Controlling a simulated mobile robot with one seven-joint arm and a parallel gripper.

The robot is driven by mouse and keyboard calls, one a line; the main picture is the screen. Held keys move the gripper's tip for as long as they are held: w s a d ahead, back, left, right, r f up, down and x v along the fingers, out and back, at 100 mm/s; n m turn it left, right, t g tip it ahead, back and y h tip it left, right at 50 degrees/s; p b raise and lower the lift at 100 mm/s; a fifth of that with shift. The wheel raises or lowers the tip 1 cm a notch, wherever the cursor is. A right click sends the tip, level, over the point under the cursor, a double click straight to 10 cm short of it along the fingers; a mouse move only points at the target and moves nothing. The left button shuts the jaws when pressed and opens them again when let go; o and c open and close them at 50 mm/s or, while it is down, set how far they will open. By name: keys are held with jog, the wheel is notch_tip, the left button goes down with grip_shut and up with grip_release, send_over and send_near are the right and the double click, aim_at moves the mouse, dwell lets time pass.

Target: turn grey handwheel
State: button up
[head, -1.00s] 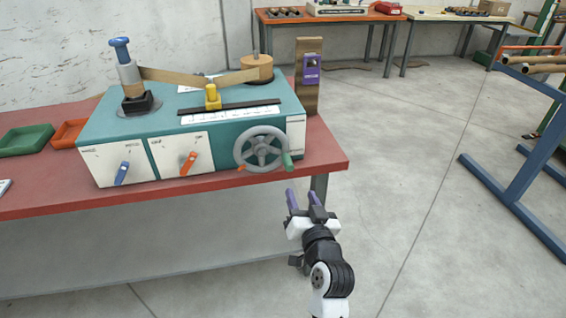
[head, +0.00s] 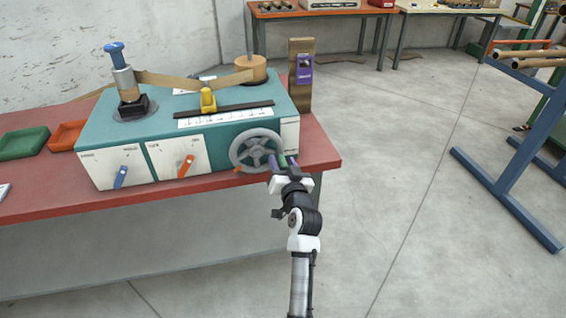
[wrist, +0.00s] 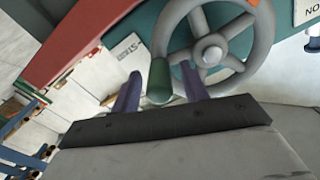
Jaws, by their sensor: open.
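The grey handwheel (head: 257,150) is on the front right of the teal winder (head: 190,125). Its green handle (head: 282,160) sticks out at the wheel's lower right. My gripper (head: 283,164) is at this handle, with its purple fingers pointing at the machine. In the wrist view the handwheel (wrist: 212,45) fills the upper right, and the green handle (wrist: 159,82) lies between the two open fingers of my gripper (wrist: 160,88). The handle looks nearer the left finger. I cannot tell whether either finger touches it.
The winder stands on a red bench (head: 322,150). A blue lever (head: 121,176) and an orange lever (head: 186,166) are on its front, left of the wheel. A purple box on a wooden post (head: 304,70) stands behind. Floor to the right is clear up to a blue rack (head: 510,165).

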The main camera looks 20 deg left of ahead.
grip_shut()
jog(key=shift+f, duration=0.1)
dwell(0.4)
